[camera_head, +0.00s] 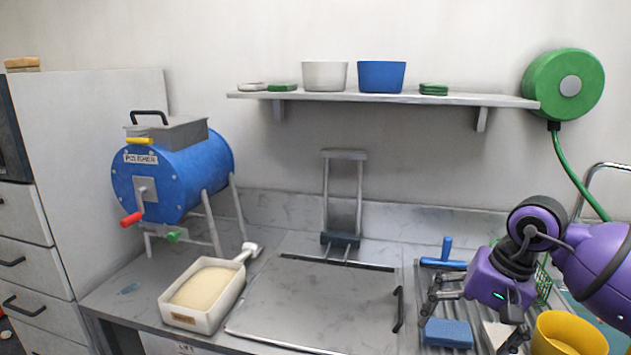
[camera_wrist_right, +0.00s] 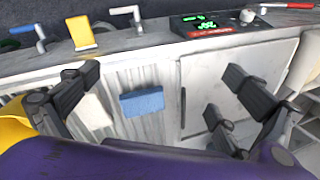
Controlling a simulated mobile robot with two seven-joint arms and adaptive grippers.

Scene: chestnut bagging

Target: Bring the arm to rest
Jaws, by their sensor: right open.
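My right arm comes in from the right edge in the head view, with its purple wrist over the right part of the counter. My right gripper (camera_head: 472,320) is open, its dark fingers spread and pointing to the left and down above the ribbed drainer area. The right wrist view also shows the gripper (camera_wrist_right: 155,92) with its fingers wide apart and nothing between them in its grasp. A blue sponge (camera_head: 447,332) lies below the fingers; it also shows in the wrist view (camera_wrist_right: 142,101). I cannot tell the exact gap between them. My left gripper is not in view.
A yellow bowl (camera_head: 570,335) stands close below my right wrist. A blue T-handled tool (camera_head: 444,256) lies behind the gripper. A white tray (camera_head: 226,305) of pale grain, a blue drum machine (camera_head: 172,176) and a flat panel (camera_head: 315,307) are further left. A shelf (camera_head: 385,97) hangs above.

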